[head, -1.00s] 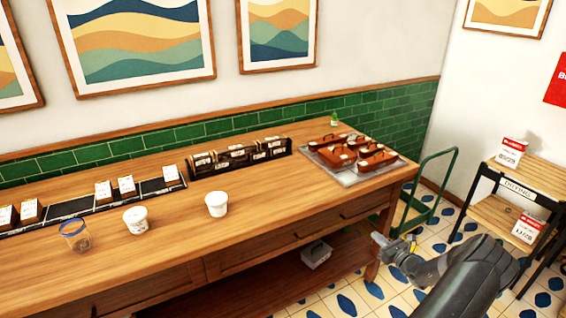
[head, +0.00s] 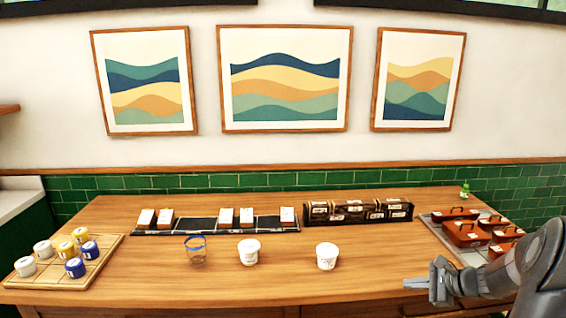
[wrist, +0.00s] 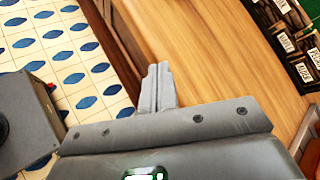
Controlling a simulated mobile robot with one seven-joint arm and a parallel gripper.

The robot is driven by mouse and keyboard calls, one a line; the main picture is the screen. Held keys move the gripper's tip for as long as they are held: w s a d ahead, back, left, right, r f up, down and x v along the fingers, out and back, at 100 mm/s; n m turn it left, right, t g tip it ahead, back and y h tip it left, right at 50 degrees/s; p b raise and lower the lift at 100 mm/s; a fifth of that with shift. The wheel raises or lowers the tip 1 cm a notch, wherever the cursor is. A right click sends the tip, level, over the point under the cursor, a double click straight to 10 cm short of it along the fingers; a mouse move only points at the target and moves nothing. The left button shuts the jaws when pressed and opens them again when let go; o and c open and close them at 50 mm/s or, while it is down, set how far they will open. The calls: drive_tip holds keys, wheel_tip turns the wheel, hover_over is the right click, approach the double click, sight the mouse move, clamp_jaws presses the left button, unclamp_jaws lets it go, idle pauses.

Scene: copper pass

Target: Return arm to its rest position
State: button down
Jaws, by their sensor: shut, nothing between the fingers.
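My gripper (head: 437,281) is at the lower right of the head view, near the front right of the wooden counter (head: 380,270). Its fingers are together with nothing between them. In the wrist view my gripper (wrist: 160,72) also shows closed fingers, by the counter's edge with the tiled floor to the left. My arm reaches in from the right edge of the head view, in front of part of the grey tray of red-brown boxes.
Two white tubs (head: 248,251) (head: 327,256) and a blue-rimmed clear jar (head: 196,251) stand mid-counter. Behind are a dark divided tray (head: 258,224) and a black rack (head: 358,210). A wooden board (head: 100,268) with several jars is left, red-brown boxes (head: 466,234) right.

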drive_tip(key=s+a+r+n+g+h, duration=0.25)
drive_tip(key=s+a+r+n, duration=0.3)
drive_tip(key=a, duration=0.45)
drive_tip(key=s+a+r+n+g+h, duration=0.1)
drive_tip(key=s+a+r+n+g, duration=0.2)
drive_tip(key=s+a+r+n, duration=0.5)
drive_tip(key=s+a+r+n+t+h, duration=0.1)
drive_tip(key=s+a+n+h, duration=0.1)
drive_tip(key=s, duration=0.5)
drive_tip(key=s+a+r+n+t+h, duration=0.2)
drive_tip(key=s+a+n+h, duration=0.1)
drive_tip(key=s+a, duration=0.3)
drive_tip(key=shift+s+r+n, duration=0.2)
drive_tip(key=shift+s+n, duration=0.25)
drive_tip(key=shift+s, duration=0.6)
drive_tip(key=c, duration=2.1)
unclamp_jaws()
drive_tip(key=shift+a, duration=0.1)
